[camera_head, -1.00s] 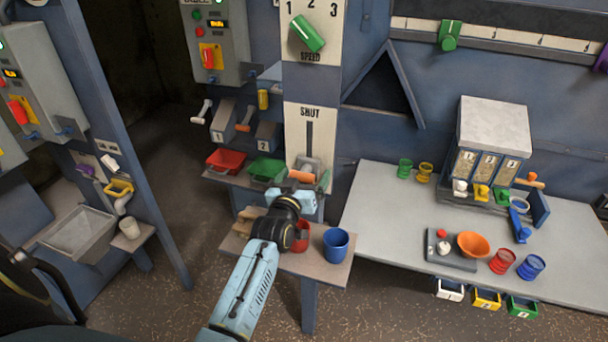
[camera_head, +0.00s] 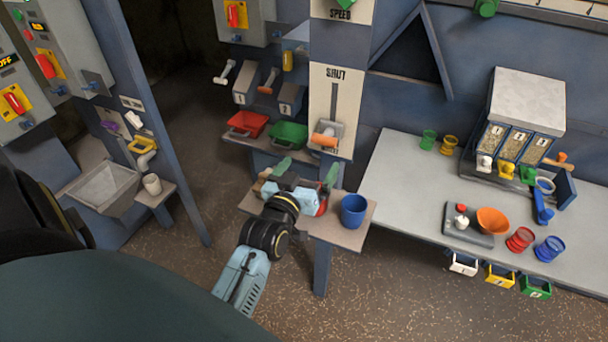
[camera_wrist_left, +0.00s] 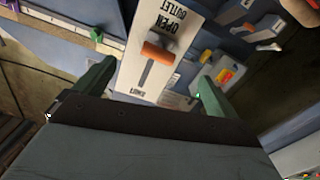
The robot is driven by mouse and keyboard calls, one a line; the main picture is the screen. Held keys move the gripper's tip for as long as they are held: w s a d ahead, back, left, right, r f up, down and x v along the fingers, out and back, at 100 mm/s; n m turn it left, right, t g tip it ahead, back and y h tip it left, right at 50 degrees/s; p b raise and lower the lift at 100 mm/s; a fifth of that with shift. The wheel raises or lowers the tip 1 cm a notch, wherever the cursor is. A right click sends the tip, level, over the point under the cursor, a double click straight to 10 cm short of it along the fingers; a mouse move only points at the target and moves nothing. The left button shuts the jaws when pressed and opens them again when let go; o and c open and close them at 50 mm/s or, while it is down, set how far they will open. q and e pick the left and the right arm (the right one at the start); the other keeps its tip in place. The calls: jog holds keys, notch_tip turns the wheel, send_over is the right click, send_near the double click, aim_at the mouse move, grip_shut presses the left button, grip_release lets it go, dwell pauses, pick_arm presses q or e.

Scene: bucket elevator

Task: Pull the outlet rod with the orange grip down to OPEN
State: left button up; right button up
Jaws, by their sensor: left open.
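The outlet rod's orange grip (camera_head: 323,140) is at the low end of the slot in the white outlet panel (camera_head: 348,100), which reads SHUT at its top. In the left wrist view the panel (camera_wrist_left: 139,78) appears upside down, with the orange grip (camera_wrist_left: 158,52) close to the OPEN label and far from SHUT. My left gripper (camera_head: 306,170) is open and empty, a little below and in front of the grip. In the left wrist view its green fingers (camera_wrist_left: 155,75) stand apart, with the grip beyond them, apparently untouched. My right gripper is not in view.
A small shelf (camera_head: 345,235) with a blue cup (camera_head: 354,211) is beneath my gripper. Red (camera_head: 248,123) and green (camera_head: 288,135) bins sit left of the panel. A table (camera_head: 400,190) with a hopper box (camera_head: 525,105) and several cups stands at the right.

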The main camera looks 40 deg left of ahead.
pick_arm(q)
jog(key=shift+v, duration=1)
